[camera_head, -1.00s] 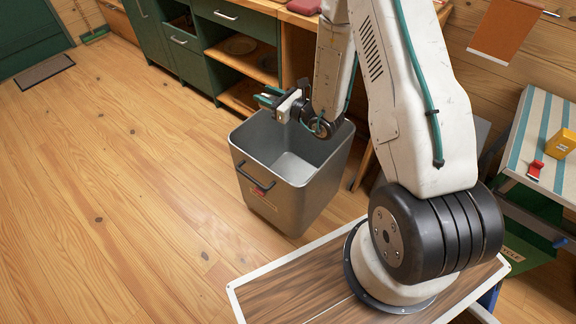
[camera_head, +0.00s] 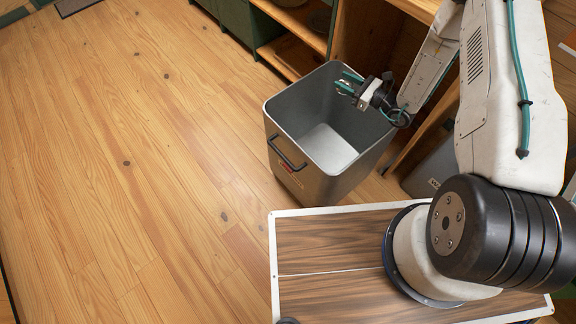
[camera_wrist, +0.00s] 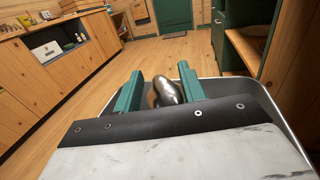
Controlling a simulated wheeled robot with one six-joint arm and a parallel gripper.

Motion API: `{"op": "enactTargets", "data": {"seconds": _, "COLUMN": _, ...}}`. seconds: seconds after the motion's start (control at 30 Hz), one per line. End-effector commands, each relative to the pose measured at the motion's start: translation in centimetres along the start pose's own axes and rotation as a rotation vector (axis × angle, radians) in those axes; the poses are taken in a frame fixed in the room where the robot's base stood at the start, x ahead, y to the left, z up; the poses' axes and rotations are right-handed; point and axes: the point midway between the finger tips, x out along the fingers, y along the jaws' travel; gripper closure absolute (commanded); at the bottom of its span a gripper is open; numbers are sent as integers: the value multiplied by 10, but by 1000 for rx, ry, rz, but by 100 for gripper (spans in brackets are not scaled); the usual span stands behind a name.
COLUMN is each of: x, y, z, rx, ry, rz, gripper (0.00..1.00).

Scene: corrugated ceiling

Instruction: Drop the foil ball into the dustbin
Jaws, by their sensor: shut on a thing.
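The dustbin (camera_head: 350,178) is a grey, open-topped metal bin with a dark handle on its front, standing on the wooden floor. Its inside looks empty in the head view. My gripper (camera_head: 347,84), with green fingers, is over the bin's opening near its back edge. In the head view the ball is too small to make out clearly. The bin's rim (camera_wrist: 287,121) shows around the fingers in the wrist view.
A wooden shelf unit (camera_head: 290,45) stands just behind the bin. A grey panel-like object (camera_head: 436,168) is at the bin's right. Open floor (camera_head: 130,170) lies to the left. The wrist view shows a wooden cabinet (camera_wrist: 35,85) at left and a green door (camera_wrist: 173,14) far off.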

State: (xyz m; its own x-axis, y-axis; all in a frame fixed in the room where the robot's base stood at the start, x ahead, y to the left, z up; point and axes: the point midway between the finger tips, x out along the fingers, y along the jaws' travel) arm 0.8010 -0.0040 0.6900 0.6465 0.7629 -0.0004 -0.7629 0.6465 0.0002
Motion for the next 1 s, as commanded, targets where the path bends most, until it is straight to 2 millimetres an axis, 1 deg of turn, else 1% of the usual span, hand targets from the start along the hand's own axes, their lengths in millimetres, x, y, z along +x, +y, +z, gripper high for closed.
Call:
{"op": "enactTargets", "data": {"seconds": 0.2, "x": 1, "y": 1, "z": -26, "rx": 1, "ry": 1, "rz": 0, "gripper": 80}}
{"op": "enactTargets", "data": {"seconds": 0.4, "x": 1, "y": 1, "z": -45, "rx": 0, "ry": 0, "rz": 0, "gripper": 80}}
{"op": "enactTargets", "data": {"seconds": 0.57, "x": 1, "y": 1, "z": -52, "rx": -1, "ry": 0, "rz": 0, "gripper": 80}}
{"op": "enactTargets", "data": {"seconds": 0.83, "x": 1, "y": 1, "z": -52, "rx": -1, "ry": 0, "rz": 0, "gripper": 80}}
{"op": "enactTargets", "data": {"seconds": 0.87, "x": 1, "y": 1, "z": -52, "rx": -1, "ry": 0, "rz": 0, "gripper": 51}}
{"op": "enactTargets", "data": {"seconds": 0.9, "x": 1, "y": 1, "z": -52, "rx": -1, "ry": 0, "rz": 0, "gripper": 40}}
{"op": "enactTargets", "data": {"seconds": 0.93, "x": 1, "y": 1, "z": -52, "rx": -1, "ry": 0, "rz": 0, "gripper": 34}}
{"op": "enactTargets", "data": {"seconds": 1.0, "x": 1, "y": 1, "z": -52, "rx": -1, "ry": 0, "rz": 0, "gripper": 34}}
